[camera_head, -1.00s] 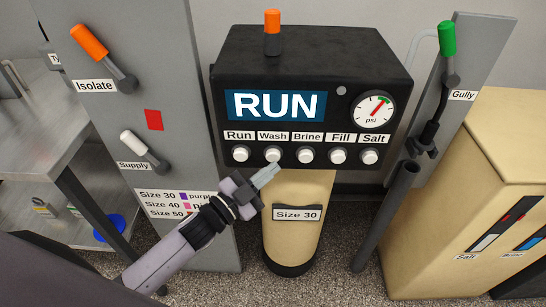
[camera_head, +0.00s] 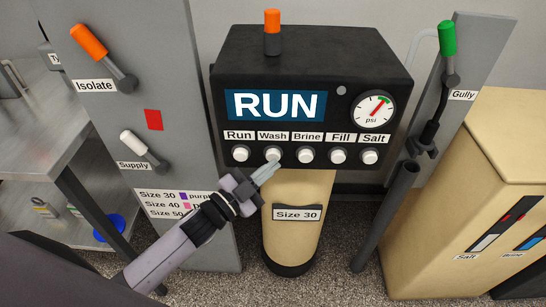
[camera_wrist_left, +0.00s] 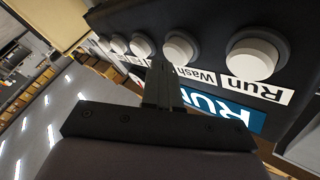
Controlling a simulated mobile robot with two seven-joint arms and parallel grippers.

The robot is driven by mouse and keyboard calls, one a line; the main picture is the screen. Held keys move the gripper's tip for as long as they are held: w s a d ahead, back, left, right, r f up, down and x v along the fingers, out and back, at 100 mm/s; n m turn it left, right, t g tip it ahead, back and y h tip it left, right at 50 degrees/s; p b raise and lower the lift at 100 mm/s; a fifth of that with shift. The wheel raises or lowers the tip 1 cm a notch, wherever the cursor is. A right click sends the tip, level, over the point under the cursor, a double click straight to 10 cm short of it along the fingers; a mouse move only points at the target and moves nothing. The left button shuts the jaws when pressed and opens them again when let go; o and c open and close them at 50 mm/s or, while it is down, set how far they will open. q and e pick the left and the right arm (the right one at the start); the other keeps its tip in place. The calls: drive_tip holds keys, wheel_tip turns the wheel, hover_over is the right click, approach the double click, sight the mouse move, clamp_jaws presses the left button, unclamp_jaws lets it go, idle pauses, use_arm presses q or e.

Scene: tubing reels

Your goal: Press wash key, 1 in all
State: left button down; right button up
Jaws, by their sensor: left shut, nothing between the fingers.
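The black control box (camera_head: 310,60) has a blue display (camera_head: 276,105) reading RUN and a row of white round keys below the labels. The Wash key (camera_head: 273,154) is second from the left, under its Wash label (camera_head: 273,136). My left gripper (camera_head: 273,168) is shut and empty, its tips just below the Wash key. In the left wrist view the fingertips (camera_wrist_left: 160,70) point at the Wash key (camera_wrist_left: 180,47) and overlap its edge; I cannot tell whether they touch it. The Run key (camera_wrist_left: 255,54) is beside it. My right gripper is not in view.
The Run key (camera_head: 240,154) and Brine key (camera_head: 306,156) flank the Wash key closely. A tan cylinder (camera_head: 291,240) labelled Size 30 stands below the box. A grey panel with Isolate (camera_head: 90,42) and Supply (camera_head: 134,142) levers is at left; a tan cabinet (camera_head: 450,210) is at right.

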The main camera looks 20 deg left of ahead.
use_arm(q)
drive_tip(key=shift+w+a, duration=0.15)
drive_tip(key=shift+w, duration=0.35)
idle(0.7)
drive_tip(key=shift+w+a+r, duration=0.2)
drive_tip(key=shift+w, duration=0.1)
idle(0.6)
drive_tip(key=shift+s, duration=0.15)
drive_tip(key=shift+s+d+f, duration=0.1)
drive_tip(key=shift+s+d, duration=0.05)
drive_tip(key=shift+s, duration=0.25)
drive_tip(key=shift+s+d+f, duration=0.1)
drive_tip(key=shift+s, duration=0.3)
drive_tip(key=s, duration=0.1)
drive_tip(key=s+d+p, duration=0.1)
drive_tip(key=s, duration=0.1)
drive_tip(key=s+p, duration=0.1)
drive_tip(key=s, duration=0.1)
drive_tip(key=shift+d, duration=0.3)
idle(0.5)
